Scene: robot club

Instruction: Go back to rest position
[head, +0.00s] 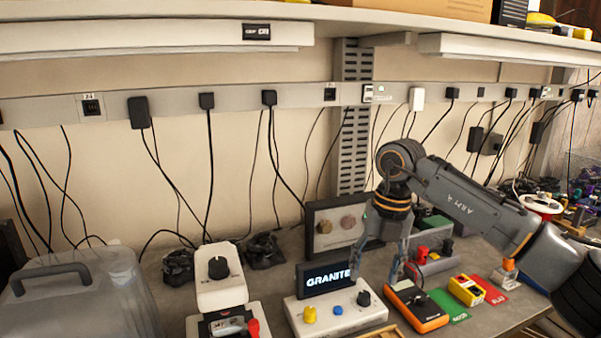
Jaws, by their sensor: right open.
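My right arm comes in from the right, and its gripper (382,268) points down over the workbench. Its two thin grey fingers are spread apart with nothing between them. The fingers hang between a white box with a lit "GRANITE" display (326,280) and an orange-rimmed meter (417,305). I cannot tell whether the fingertips touch anything. My left gripper is not in view.
A clear lidded container (85,300) stands at the left. A white device with a black knob (220,278) is beside it. A yellow device (466,290) lies near green and red cards. Cables hang from the power rail (300,95) behind, under a shelf.

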